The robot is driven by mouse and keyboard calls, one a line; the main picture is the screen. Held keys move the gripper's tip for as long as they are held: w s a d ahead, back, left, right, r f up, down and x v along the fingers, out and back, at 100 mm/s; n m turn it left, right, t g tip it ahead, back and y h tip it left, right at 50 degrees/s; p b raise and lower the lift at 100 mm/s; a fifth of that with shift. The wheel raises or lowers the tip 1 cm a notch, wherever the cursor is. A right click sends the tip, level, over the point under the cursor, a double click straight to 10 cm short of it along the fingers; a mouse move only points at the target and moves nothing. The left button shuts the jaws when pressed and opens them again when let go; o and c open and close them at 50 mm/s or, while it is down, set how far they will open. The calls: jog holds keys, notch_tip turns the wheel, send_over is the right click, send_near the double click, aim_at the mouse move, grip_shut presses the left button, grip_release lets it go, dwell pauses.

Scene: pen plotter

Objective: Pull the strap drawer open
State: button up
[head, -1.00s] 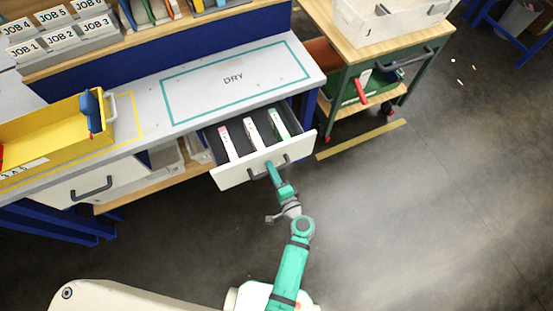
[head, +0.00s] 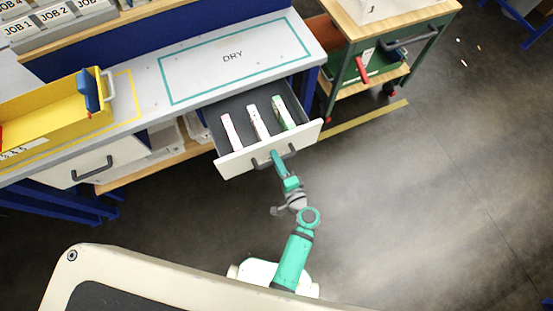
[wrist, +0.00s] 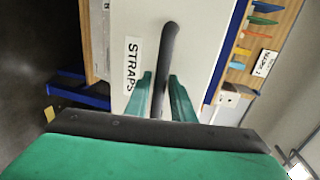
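The strap drawer (head: 230,165) stands well out from the bench in the head view. Its dark tray shows, with several pale strap bundles (head: 254,122) inside. The drawer's white front carries a STRAPS label (wrist: 132,65) in the wrist view and a dark bar handle (wrist: 170,42). My gripper (head: 277,157) is at the handle in the head view. The rear of the drawer is hidden under the bench top.
The bench top (head: 205,85) has a DRY outline and a yellow bin (head: 50,120) at left. Another closed drawer (head: 110,155) is left of the open one. A green cart (head: 385,70) stands to the right. The floor in front is clear.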

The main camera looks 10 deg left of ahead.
jog(key=v, duration=1.1)
jog(key=shift+f, duration=0.15)
dwell(0.5)
jog(key=s+d+f+n+g+h, duration=0.25)
jog(key=s+h, duration=0.45)
jog(key=s, duration=0.4)
jog(key=s+r+n+t+h, duration=0.1)
jog(key=s+r+n+t, duration=0.1)
jog(key=r, duration=0.8)
jog(key=s+r+n+t+h, duration=0.1)
jog(key=s+r+n+t, duration=0.2)
jog(key=r+n, duration=0.3)
notch_tip(320, 180, up, 5)
jog(key=shift+s+a+r, duration=0.2)
jog(key=shift+s+a, duration=0.1)
jog(key=shift+s, duration=0.05)
